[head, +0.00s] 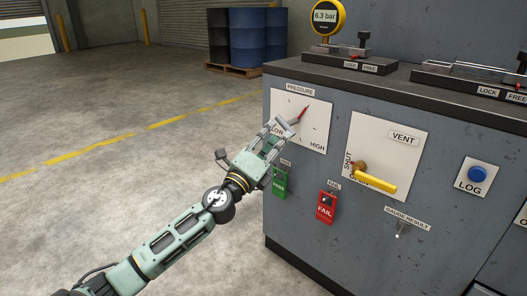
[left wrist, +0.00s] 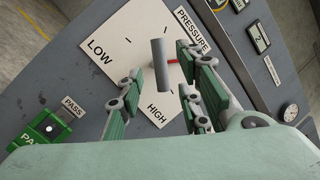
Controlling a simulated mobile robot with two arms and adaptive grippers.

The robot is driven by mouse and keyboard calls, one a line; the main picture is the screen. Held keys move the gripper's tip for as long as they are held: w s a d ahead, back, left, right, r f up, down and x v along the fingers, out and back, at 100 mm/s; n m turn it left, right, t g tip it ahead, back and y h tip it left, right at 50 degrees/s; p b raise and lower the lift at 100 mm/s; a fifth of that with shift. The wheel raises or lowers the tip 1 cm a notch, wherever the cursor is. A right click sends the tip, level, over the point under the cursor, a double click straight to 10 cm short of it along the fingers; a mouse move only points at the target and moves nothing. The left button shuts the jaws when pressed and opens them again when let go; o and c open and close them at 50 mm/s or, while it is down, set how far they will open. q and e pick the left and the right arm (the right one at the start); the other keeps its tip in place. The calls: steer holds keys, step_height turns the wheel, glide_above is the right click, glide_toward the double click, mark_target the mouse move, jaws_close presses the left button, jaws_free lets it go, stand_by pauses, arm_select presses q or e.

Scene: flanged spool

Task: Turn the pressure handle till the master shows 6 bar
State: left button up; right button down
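The master gauge (head: 325,16) is a round yellow dial on top of the cabinet and its display reads 6.3 bar. The pressure plate (head: 318,132) on the cabinet front is white, marked LOW and HIGH. Its pressure handle, a grey bar (left wrist: 159,66) in the left wrist view, has a red pointer (head: 303,113) directed up and right in the head view. My left gripper (head: 277,130) is at the plate. In the left wrist view its fingers (left wrist: 160,82) stand apart on both sides of the grey bar, with gaps visible. My right gripper is not in view.
Right of the plate is a vent panel (head: 410,134) with a yellow lever (head: 375,182). A blue LOG button (head: 478,174) is farther right. The floor left of the cabinet is open.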

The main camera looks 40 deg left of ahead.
arm_select(q)
steer(key=v, duration=0.5)
steer(key=shift+s+f, duration=0.1)
steer(key=shift+s, duration=0.25)
